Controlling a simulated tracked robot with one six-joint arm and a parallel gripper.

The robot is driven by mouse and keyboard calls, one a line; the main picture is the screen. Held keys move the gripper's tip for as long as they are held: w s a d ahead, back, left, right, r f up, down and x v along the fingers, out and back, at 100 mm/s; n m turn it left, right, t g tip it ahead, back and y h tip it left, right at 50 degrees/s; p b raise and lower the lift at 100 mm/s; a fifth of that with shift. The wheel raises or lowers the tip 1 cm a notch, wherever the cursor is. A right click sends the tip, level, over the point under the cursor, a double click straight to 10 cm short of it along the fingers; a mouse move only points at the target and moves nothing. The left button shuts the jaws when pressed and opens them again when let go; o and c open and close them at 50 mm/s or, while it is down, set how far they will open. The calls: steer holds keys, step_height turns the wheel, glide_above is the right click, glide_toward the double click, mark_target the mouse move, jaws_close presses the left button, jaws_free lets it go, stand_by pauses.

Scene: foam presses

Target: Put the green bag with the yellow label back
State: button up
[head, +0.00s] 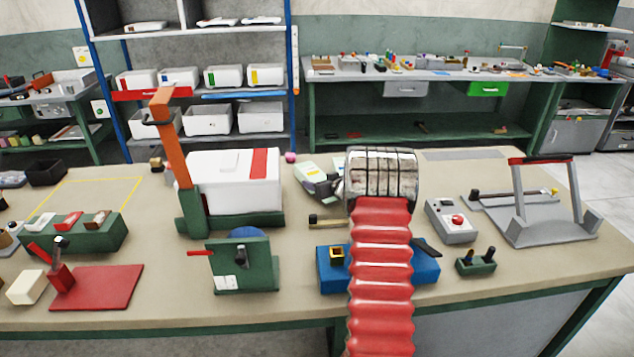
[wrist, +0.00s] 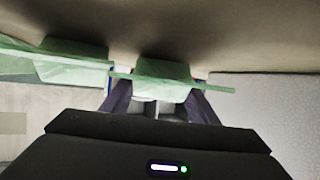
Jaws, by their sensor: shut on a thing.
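My gripper (wrist: 160,103) shows in the wrist view, its dark fingers closed on a pale green bag (wrist: 163,82). No yellow label shows on the bag there. A second pale green thing (wrist: 70,62) lies to its left, close beside it. A pale green packet (head: 309,170) with a yellow patch shows just left of the ribbed end, over the bench. I cannot tell whether it is the held bag or the one beside it.
The tan bench (head: 450,180) carries a white-and-red box press (head: 240,180), a blue base (head: 425,268) under my arm, a grey control box (head: 450,222) and a grey frame press (head: 540,215). Labelled white bins (head: 223,76) stand on the shelf behind.

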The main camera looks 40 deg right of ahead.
steer(key=shift+s+f, duration=0.1)
steer(key=shift+f, duration=0.35)
steer(key=o, duration=1.1)
steer(key=shift+a+f, duration=0.1)
steer(key=shift+f, duration=0.15)
steer(key=shift+o, duration=0.2)
steer(key=shift+r, duration=0.25)
steer(key=v, duration=0.6)
steer(key=r+v, duration=0.1)
steer(key=v, duration=0.5)
steer(key=shift+r, duration=0.2)
